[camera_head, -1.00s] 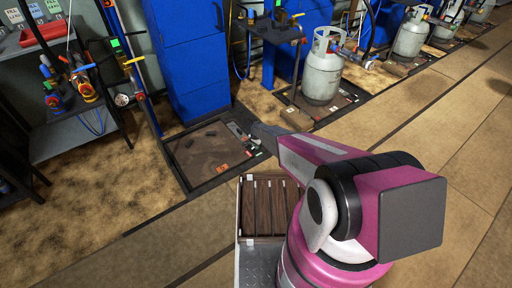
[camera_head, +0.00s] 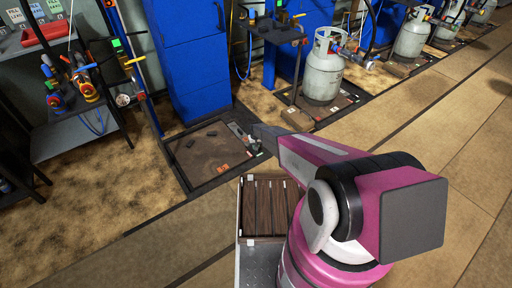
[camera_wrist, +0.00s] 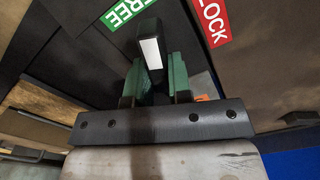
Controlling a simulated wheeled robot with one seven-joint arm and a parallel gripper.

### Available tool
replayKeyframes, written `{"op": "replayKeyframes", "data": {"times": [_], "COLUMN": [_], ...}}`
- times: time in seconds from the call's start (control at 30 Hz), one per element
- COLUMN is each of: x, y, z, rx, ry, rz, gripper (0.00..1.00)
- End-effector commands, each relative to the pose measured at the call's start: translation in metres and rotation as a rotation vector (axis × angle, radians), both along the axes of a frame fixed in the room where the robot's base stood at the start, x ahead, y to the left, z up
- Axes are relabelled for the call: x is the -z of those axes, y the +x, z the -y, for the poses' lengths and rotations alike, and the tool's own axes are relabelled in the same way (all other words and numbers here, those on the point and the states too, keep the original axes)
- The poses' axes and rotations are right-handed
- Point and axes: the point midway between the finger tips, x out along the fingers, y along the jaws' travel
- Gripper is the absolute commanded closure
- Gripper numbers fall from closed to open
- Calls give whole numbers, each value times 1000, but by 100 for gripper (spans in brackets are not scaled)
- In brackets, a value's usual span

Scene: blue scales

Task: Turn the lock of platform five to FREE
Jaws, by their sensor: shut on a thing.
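The platform (camera_head: 195,155) is a dark square plate in a black frame on the floor, with a small orange tag on it. Its lock lever (camera_wrist: 149,45) is black with a white stripe. In the wrist view, my gripper (camera_wrist: 157,80) has its green fingers shut on the lever. The lever points between the green FREE label (camera_wrist: 123,10) and the red LOCK label (camera_wrist: 212,20), with its tip nearer FREE. In the head view, my gripper (camera_head: 256,146) is at the platform's right edge; the arm and gripper hide most of the lock there.
A blue cabinet (camera_head: 190,60) stands behind the platform. A grey gas cylinder (camera_head: 322,70) stands on another platform to the right. A shelf with valves (camera_head: 75,135) is at the left. A slatted tray (camera_head: 268,205) is in front. The floor at right is clear.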

Motion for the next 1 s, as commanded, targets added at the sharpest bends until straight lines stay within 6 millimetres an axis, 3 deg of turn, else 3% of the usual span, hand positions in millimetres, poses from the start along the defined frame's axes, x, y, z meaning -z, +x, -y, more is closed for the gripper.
{"op": "replayKeyframes", "data": {"times": [0.5, 1.0], "x": [-1, -1], "y": [-1, -1], "z": [-2, -2], "rx": [-337, -400], "ry": [0, 0], "rz": [-1, 0], "gripper": [100, 100]}}
